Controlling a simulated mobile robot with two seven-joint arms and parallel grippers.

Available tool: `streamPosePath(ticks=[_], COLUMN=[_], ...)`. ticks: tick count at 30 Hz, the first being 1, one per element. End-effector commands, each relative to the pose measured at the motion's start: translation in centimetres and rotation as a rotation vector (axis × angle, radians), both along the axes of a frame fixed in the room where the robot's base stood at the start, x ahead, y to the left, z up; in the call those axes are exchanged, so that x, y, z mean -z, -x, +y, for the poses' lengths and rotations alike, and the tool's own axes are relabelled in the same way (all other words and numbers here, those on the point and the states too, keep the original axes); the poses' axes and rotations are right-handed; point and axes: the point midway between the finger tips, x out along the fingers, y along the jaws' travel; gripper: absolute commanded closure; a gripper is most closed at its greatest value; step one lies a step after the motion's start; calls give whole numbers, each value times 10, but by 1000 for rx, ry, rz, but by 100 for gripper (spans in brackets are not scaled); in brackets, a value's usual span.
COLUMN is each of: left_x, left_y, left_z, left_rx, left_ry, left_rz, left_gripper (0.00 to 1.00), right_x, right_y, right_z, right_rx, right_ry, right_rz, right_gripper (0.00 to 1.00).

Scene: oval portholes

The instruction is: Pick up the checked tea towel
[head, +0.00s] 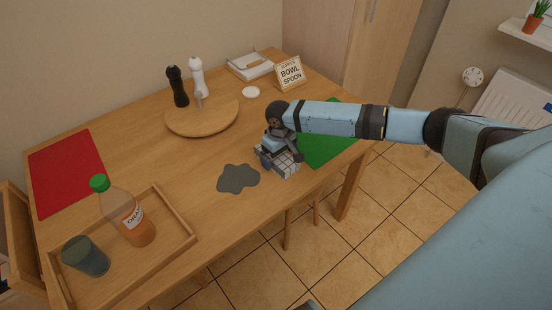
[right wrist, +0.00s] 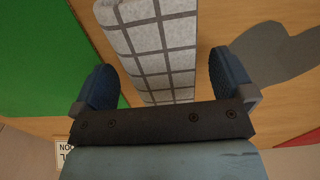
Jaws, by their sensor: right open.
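The checked tea towel (head: 284,167) is a folded, pale grey block with dark grid lines, lying on the table near its front edge. It also shows in the right wrist view (right wrist: 158,40), running between the fingers. My right gripper (head: 279,152) is over the towel and hides part of it in the head view. In the right wrist view my right gripper (right wrist: 166,84) is open, with one blue finger on each side of the towel and a visible gap at each. My left gripper is not in view.
A green mat (head: 328,147) lies right of the towel, and a dark grey spill-like patch (head: 238,179) lies left of it.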

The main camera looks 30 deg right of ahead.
Motion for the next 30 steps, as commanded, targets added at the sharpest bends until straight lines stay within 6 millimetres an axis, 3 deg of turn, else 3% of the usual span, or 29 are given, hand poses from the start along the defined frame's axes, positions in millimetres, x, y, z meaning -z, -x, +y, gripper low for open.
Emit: streamPosePath(ticks=[3, 11, 17, 30], left_x=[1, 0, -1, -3], left_y=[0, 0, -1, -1], left_z=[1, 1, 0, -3], left_rx=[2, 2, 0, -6], left_ry=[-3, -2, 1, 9], left_rz=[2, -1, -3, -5], left_gripper=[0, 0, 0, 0], right_x=[11, 12, 12, 2], right_y=[1, 1, 1, 0], right_z=[-1, -1, -1, 0], right_rx=[0, 0, 0, -1], right_ry=[1, 1, 1, 0], right_rz=[0, 0, 0, -2], right_gripper=[0, 2, 48, 48])
